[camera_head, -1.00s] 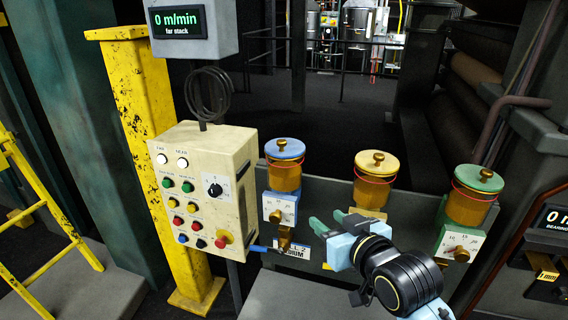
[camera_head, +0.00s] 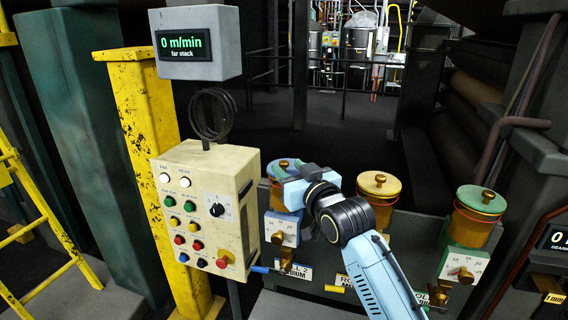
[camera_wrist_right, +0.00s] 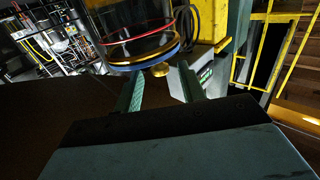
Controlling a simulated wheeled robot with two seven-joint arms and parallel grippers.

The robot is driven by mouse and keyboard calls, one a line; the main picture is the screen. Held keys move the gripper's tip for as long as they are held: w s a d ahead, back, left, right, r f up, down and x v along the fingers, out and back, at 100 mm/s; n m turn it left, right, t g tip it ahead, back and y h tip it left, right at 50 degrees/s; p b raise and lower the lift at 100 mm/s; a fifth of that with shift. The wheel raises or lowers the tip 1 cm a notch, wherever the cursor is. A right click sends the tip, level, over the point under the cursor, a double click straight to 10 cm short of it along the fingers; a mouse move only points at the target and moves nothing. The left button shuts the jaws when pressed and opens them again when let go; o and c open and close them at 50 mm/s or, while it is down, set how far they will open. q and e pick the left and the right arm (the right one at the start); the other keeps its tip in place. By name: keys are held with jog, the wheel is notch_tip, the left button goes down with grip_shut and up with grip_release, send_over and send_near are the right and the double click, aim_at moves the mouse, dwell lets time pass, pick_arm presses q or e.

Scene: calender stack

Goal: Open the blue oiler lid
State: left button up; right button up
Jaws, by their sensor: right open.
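The blue oiler lid (camera_head: 275,169) sits closed on its amber oiler cup at the left of the row, partly hidden by my right gripper (camera_head: 288,170). In the right wrist view the oiler appears upside down, with the blue lid (camera_wrist_right: 143,62) and its brass knob (camera_wrist_right: 161,69) just beyond the fingertips. My right gripper (camera_wrist_right: 160,82) is open, its two green fingers on either side of the knob in that picture. I cannot tell whether either finger touches it. My left gripper is not in view.
A yellow-lidded oiler (camera_head: 379,186) and a green-lidded oiler (camera_head: 483,201) stand to the right. A cream control box (camera_head: 200,208) with several buttons stands close on the left. A yellow post (camera_head: 146,130) rises behind it.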

aim_at(286, 166)
jog(key=shift+x, duration=1.7)
grip_shut()
